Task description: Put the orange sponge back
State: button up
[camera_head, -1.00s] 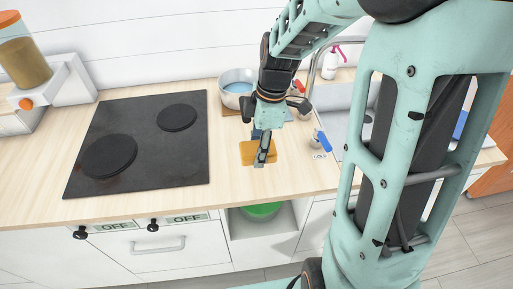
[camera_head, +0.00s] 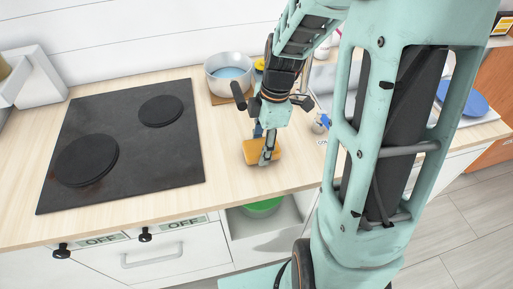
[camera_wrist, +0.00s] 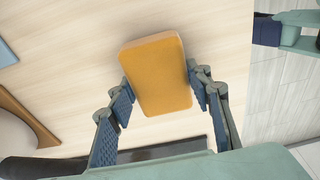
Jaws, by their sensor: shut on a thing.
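The orange sponge (camera_head: 251,152) is at the counter to the right of the stove top, below the pot in the head view. My gripper (camera_head: 266,150) points down and is shut on it. In the wrist view the sponge (camera_wrist: 157,70) sits between the two fingers of my gripper (camera_wrist: 161,92), with one pad at each side. It looks slightly tilted. I cannot tell for certain whether it is clear of the wooden counter (camera_head: 225,182). Part of the sponge is hidden behind a finger in the head view.
A black stove top (camera_head: 125,140) lies left. A metal pot (camera_head: 228,85) with blue inside stands behind my gripper on a wooden board. The sink (camera_head: 328,85) is right, partly hidden by my arm, with a blue plate (camera_head: 463,97) beyond. A green bowl (camera_head: 262,207) sits below the counter.

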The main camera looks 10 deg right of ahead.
jog(key=shift+d, duration=0.1)
jog(key=shift+f, duration=0.2)
jog(key=o, duration=1.2)
notch_tip(320, 180, up, 12)
jog(key=d, duration=0.1)
jog(key=shift+d+p, duration=0.4)
jog(key=shift+p, duration=0.05)
jog(key=shift+r, duration=0.1)
